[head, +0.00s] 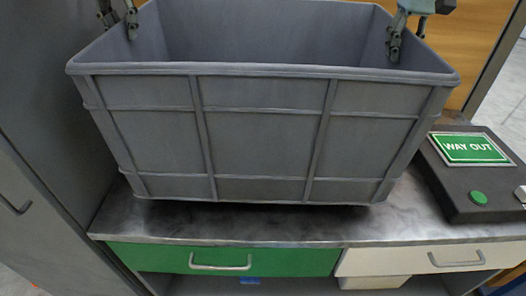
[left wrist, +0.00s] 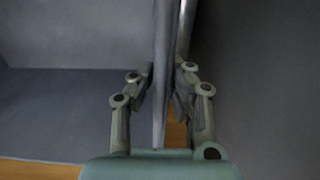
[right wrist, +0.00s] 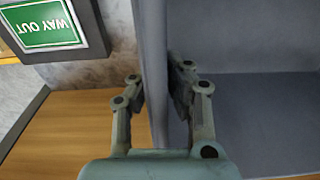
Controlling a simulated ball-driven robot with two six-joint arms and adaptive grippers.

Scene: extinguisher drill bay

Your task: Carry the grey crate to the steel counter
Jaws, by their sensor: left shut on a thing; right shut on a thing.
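The grey crate (head: 262,130) is large, open-topped and ribbed, and looks empty where I see inside. It is over the steel counter (head: 240,225), roughly level, with a dark shadow beneath it. I cannot tell whether its bottom touches the counter top. My left gripper (head: 118,22) is shut on the crate's left wall, which shows edge-on between the fingers in the left wrist view (left wrist: 160,75). My right gripper (head: 406,38) is shut on the right wall, also seen between the fingers in the right wrist view (right wrist: 152,70). Most of the crate's floor is hidden.
A dark box with a green WAY OUT sign (head: 470,148) and a green button stands on the counter, close to the crate's right side. A grey cabinet (head: 45,130) stands close on the left. A green drawer (head: 225,260) and a white drawer (head: 425,260) are below.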

